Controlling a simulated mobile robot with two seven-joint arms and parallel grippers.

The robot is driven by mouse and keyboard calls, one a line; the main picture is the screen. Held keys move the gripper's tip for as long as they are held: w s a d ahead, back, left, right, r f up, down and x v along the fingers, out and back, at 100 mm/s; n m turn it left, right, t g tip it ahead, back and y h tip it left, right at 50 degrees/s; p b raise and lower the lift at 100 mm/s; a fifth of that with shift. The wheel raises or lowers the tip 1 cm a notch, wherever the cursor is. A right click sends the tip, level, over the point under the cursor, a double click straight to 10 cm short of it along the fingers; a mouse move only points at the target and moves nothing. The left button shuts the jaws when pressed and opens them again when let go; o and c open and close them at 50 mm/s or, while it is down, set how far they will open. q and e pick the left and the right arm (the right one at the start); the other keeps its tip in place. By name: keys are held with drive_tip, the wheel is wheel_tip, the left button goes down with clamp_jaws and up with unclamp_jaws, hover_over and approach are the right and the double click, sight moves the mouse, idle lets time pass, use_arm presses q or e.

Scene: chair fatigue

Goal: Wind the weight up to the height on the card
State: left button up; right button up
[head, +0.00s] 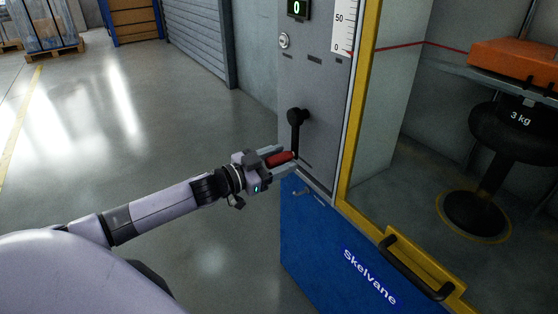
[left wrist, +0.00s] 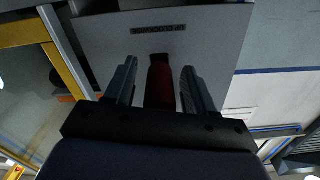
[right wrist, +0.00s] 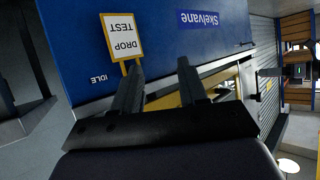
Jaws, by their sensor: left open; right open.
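The crank has a black arm (head: 296,135) hanging down from its hub on the grey panel, with a red handle (head: 280,158) at its lower end. My left gripper (head: 283,157) is open, with its fingers either side of the red handle; the left wrist view shows the handle (left wrist: 160,85) between them with gaps. The scale (head: 343,30) shows 0 and 50, with a red mark near 0. My right gripper (right wrist: 159,66) is open and empty.
A yellow-edged sign (right wrist: 121,37) reading DROP TEST is on the blue Skelvane cabinet (right wrist: 170,50), near my right gripper; no height is legible on it. A green display (head: 297,8) reads 0. A yellow frame (head: 358,110) borders the test bay.

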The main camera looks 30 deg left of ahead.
use_arm(q)
clamp_jaws()
drive_tip(key=shift+w+a+m, duration=0.1)
drive_tip(key=shift+a+m, duration=0.15)
drive_tip(key=shift+m, duration=0.05)
